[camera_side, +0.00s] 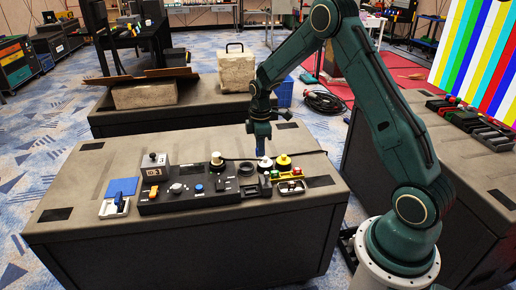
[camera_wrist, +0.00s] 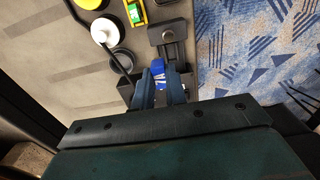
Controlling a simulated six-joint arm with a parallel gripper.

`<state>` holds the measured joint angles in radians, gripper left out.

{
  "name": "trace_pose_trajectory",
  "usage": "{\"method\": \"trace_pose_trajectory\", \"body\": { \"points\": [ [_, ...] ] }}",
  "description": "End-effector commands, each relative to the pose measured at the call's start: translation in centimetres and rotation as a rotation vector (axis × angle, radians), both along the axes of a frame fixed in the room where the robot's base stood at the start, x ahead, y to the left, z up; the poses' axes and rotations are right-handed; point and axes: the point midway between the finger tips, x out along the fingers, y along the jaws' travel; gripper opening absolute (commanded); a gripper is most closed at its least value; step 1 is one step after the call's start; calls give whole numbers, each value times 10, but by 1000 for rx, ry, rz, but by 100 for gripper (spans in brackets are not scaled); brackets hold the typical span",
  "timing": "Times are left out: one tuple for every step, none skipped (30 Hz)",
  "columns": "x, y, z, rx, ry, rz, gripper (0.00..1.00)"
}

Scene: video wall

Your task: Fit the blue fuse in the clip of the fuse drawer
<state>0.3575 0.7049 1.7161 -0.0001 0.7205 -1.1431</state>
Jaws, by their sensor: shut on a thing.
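My gripper (camera_wrist: 160,84) is shut on the blue fuse (camera_wrist: 158,72), which shows between the fingertips in the wrist view and has a small pale mark. In the side view my gripper (camera_side: 261,149) points down above the table, beyond the fuse drawer. The dark fuse drawer (camera_wrist: 168,34) lies just past the fuse in the wrist view. In the side view the drawer (camera_side: 265,186) sits at the right end of the dark control panel. The fuse appears held above the table, apart from the drawer. The clip is too small to make out clearly.
The panel (camera_side: 185,194) spreads left. The table's front edge is near.

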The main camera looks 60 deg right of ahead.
Motion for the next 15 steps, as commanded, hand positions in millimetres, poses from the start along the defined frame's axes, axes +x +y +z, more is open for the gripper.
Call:
{"method": "trace_pose_trajectory", "body": {
  "points": [
    [4, 11, 0, 0, 0, 5, 1],
    [6, 17, 0, 0, 0, 5, 1],
    [9, 24, 0, 0, 0, 4, 1],
    [10, 30, 0, 0, 0, 4, 1],
    [12, 35, 0, 0, 0, 4, 1],
    [14, 42, 0, 0, 0, 3, 1],
    [13, 42, -5, 1, 4, 1, 1],
    [13, 40, -12, 1, 6, -1, 1],
    [12, 40, -18, 1, 6, -2, 1],
    [13, 40, -22, 1, 4, -2, 1],
    [12, 40, -26, 1, 4, -1, 1],
    [12, 40, -31, 1, 4, -1, 1],
    [13, 40, -35, 1, 4, -1, 1],
    [13, 40, -39, 1, 4, -1, 1],
    [13, 39, -43, 1, 4, -1, 1]
  ]
}}
